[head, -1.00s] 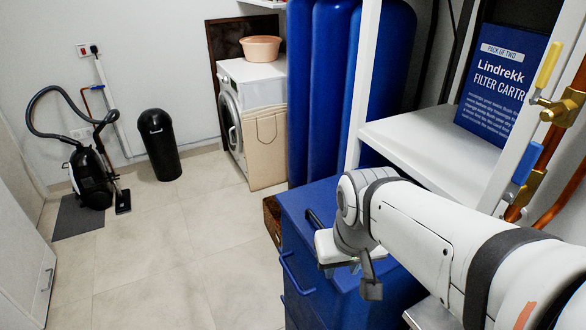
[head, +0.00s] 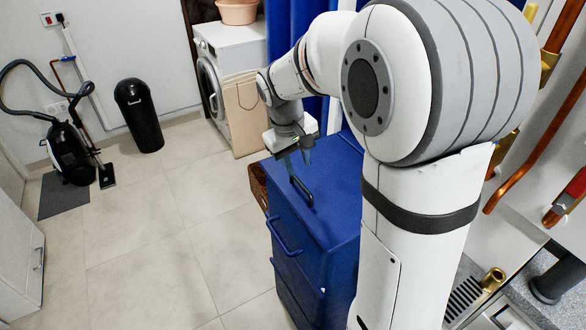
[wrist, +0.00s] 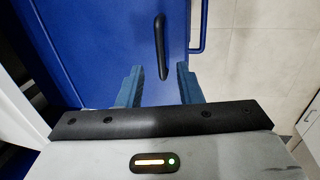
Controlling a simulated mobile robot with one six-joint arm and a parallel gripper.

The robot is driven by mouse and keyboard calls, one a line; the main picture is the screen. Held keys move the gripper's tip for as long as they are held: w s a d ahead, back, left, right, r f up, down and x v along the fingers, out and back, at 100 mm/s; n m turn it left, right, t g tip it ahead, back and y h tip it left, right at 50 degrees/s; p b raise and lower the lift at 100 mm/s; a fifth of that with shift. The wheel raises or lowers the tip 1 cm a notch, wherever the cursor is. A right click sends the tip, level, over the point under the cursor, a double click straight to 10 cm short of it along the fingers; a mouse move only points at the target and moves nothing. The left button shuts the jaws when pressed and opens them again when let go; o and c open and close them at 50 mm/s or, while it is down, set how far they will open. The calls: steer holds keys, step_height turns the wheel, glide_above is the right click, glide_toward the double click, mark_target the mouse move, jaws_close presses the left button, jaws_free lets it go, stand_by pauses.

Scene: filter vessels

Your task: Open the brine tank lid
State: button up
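The brine tank is a tall blue box with a flat blue lid (head: 332,185); the lid lies closed on top. A black bar handle (head: 301,191) stands on the lid near its left edge. In the wrist view the handle (wrist: 160,47) runs lengthwise beyond the fingertips, and the blue lid (wrist: 95,40) fills the left and middle. My gripper (head: 296,160) is above the far part of the lid, pointing down.
A blue side rail (head: 285,238) is on the tank's front face. A cardboard panel (head: 243,110) leans on the washing machine (head: 228,50) behind. Copper pipes (head: 540,120) and valves are at the right.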

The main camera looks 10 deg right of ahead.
mark_target(303, 186)
steer(key=f, duration=0.2)
steer(key=d+f, duration=0.1)
steer(key=f, duration=0.4)
steer(key=shift+w+d+f, duration=0.2)
steer(key=shift+w+f, duration=0.05)
steer(key=shift+c, duration=0.4)
jaws_close()
